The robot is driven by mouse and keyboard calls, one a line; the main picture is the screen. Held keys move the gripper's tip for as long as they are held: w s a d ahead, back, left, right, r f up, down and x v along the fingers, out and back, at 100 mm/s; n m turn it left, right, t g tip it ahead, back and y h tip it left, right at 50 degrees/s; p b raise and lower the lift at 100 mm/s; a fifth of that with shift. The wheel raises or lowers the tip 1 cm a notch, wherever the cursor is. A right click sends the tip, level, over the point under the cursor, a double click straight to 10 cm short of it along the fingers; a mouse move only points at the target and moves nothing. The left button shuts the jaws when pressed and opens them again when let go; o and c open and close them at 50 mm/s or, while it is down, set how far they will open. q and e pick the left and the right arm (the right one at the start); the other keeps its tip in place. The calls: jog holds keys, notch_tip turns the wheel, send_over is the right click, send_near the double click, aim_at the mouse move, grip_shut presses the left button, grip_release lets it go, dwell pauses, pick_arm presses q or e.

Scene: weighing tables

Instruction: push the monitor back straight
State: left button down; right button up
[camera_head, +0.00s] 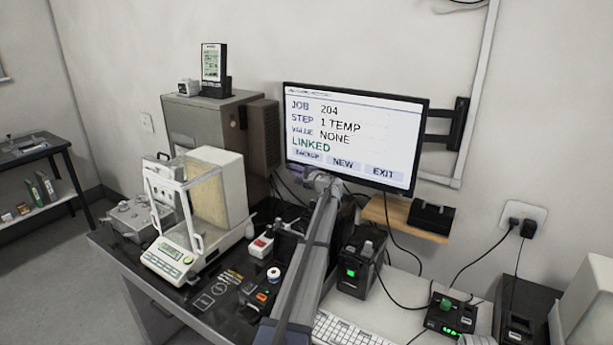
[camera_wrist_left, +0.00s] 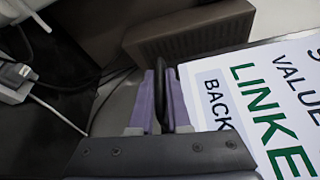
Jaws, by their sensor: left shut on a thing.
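The monitor (camera_head: 352,138) hangs on a black wall arm (camera_head: 445,128) behind its right side. Its lit screen reads JOB 204, STEP 1 TEMP, VALUE NONE, LINKED. Its lower edge slopes down to the right in the head view. My left gripper (camera_head: 322,180) is at the monitor's lower edge, left of its middle. In the left wrist view the purple fingers of the left gripper (camera_wrist_left: 165,85) are shut on the thin black edge of the monitor, whose screen (camera_wrist_left: 275,110) fills the right side. My right gripper is not in view.
A grey cabinet (camera_head: 205,125) stands left of the monitor, with a balance (camera_head: 222,180) in front of it. A small wooden shelf (camera_head: 405,217) is below the monitor's right side. A black device (camera_head: 358,262) stands beside my left arm. Cables hang below the monitor.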

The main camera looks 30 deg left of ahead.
pick_arm(q)
jog(key=shift+w+a, duration=0.2)
jog(key=shift+w, duration=0.4)
jog(key=c, duration=0.9)
grip_release()
jog(key=shift+s+d, duration=0.1)
jog(key=v, duration=0.7)
jog(key=shift+s+d+p, duration=0.15)
jog(key=shift+d+p, duration=0.05)
jog(key=shift+p, duration=0.1)
